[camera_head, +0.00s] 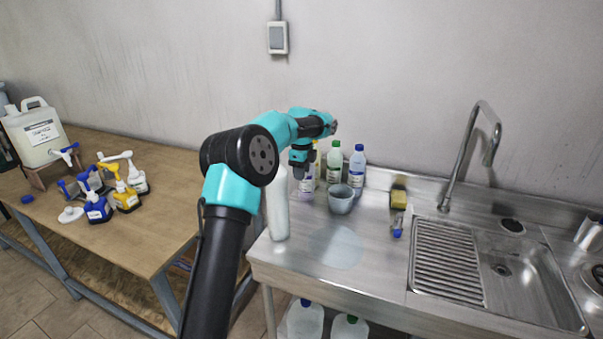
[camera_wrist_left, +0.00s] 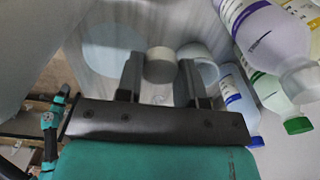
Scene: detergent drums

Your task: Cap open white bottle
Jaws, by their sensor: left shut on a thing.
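My left gripper (camera_head: 299,172) is over the left part of the steel counter, fingers pointing down. In the left wrist view its fingers (camera_wrist_left: 160,80) are shut on a small white round cap (camera_wrist_left: 160,62). An uncapped white bottle (camera_head: 306,186) with a purple label stands just beside and below the gripper, partly hidden by it. In the left wrist view this bottle (camera_wrist_left: 265,38) is at the upper right, its bare neck apart from the cap. My right gripper does not show.
A grey cup (camera_head: 341,199) stands right of the bottle. Behind are a green-capped bottle (camera_head: 334,163) and a blue-capped bottle (camera_head: 357,168). A white upright cylinder (camera_head: 277,213) is at the counter's left edge.

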